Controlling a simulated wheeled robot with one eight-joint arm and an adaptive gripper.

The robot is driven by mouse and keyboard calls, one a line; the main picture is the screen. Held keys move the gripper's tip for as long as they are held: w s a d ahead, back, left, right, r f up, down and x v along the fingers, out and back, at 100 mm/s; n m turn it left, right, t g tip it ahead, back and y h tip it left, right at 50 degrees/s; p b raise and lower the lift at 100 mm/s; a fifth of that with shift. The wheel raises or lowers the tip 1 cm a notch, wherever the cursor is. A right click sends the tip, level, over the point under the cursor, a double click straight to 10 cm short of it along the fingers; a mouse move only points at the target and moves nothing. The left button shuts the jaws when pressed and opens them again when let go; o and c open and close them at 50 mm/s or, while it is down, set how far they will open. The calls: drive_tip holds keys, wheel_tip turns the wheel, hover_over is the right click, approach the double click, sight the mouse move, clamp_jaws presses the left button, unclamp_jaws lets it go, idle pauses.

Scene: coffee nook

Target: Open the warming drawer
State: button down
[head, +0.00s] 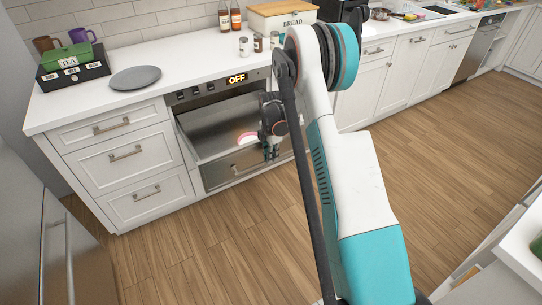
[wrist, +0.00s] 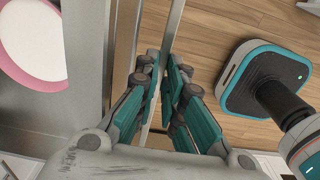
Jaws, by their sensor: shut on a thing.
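The stainless steel warming drawer (head: 220,171) is below the counter, under a control panel (head: 222,86) that reads OFF. It stands pulled out, with its grey inside open to view. A plate with a pink rim (head: 248,137) lies in it; the plate also shows at the left of the wrist view (wrist: 28,45). My gripper (head: 271,153) is at the drawer's front, right of the middle. In the wrist view my gripper (wrist: 172,82) has its fingers on both sides of the long bar handle (wrist: 173,28), shut on it. My arm hides the drawer's right end.
White drawers (head: 125,152) stand left of the warming drawer, and white cabinets (head: 365,90) to the right. The counter holds a grey plate (head: 135,78), a tea box (head: 72,72) and a bread box (head: 283,15). The wooden floor (head: 215,245) in front is clear.

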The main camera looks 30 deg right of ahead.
drive_tip(key=w, duration=0.8)
drive_tip(key=shift+w+a, duration=0.15)
drive_tip(key=shift+w, duration=0.25)
drive_tip(key=c, duration=2)
unclamp_jaws()
drive_tip(key=shift+o, duration=0.2)
drive_tip(key=shift+r, duration=0.1)
wheel_tip(320, 180, up, 12)
